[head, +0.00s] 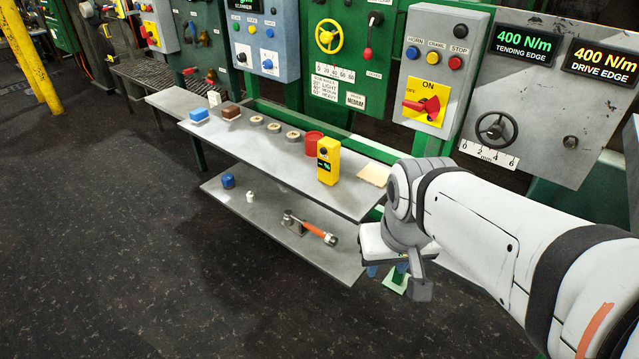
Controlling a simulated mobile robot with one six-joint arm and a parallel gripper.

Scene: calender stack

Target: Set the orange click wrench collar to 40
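The orange click wrench (318,232) lies on the lower shelf (270,240) of the bench, toward its right end. Its orange grip points to the right, and its metal end rests at a small grey block (293,222). The collar and its scale are too small to read. My gripper (402,283) hangs to the right of the wrench, past the shelf's right end and apart from it. Its fingers are partly hidden by my wrist, so I cannot tell whether they are open or shut.
The upper shelf (255,150) overhangs the lower one and carries a yellow device (328,161), a red round container (313,143) and several small items. A blue piece (228,181) and a white piece (250,196) sit left on the lower shelf. Floor in front is clear.

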